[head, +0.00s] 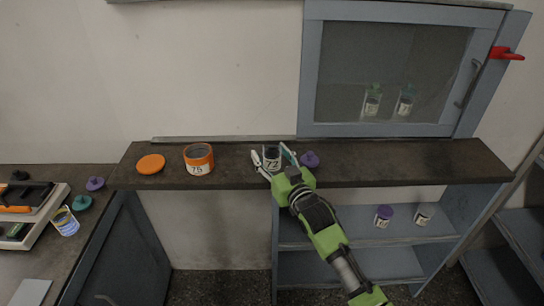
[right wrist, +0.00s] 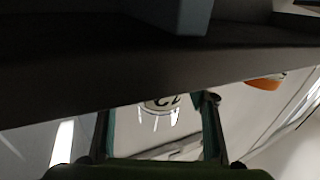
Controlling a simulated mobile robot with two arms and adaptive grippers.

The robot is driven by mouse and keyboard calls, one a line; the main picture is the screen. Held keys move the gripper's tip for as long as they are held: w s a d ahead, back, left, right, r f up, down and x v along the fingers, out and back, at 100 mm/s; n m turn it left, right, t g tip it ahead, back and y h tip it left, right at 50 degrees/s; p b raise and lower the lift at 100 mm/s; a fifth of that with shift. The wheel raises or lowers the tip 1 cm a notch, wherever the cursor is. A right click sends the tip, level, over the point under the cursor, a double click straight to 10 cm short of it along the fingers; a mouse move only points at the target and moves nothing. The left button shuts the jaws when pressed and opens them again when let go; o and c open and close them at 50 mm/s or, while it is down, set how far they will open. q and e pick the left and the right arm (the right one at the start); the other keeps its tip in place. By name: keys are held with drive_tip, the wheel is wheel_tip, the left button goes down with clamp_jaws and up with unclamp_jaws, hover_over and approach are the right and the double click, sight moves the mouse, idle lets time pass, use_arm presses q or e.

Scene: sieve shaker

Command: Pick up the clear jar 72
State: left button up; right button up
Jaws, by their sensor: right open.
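The clear jar 72 (head: 272,160) stands upright on the dark shelf top, near its front edge, with a label reading 72. My right gripper (head: 269,151) is open, with one finger on each side of the jar. In the right wrist view the jar (right wrist: 162,104) appears upside down between the two fingers (right wrist: 158,107), with its upper part in sight. Whether the fingers touch it I cannot tell. My left gripper is not in view.
An orange jar 75 (head: 198,160) and orange lid (head: 151,164) sit to the left. A glass-fronted cabinet (head: 395,70) stands behind on the right. The shelf top's right part is clear.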

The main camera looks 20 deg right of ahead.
drive_tip(key=c, duration=1.3)
drive_tip(key=shift+r, duration=0.15)
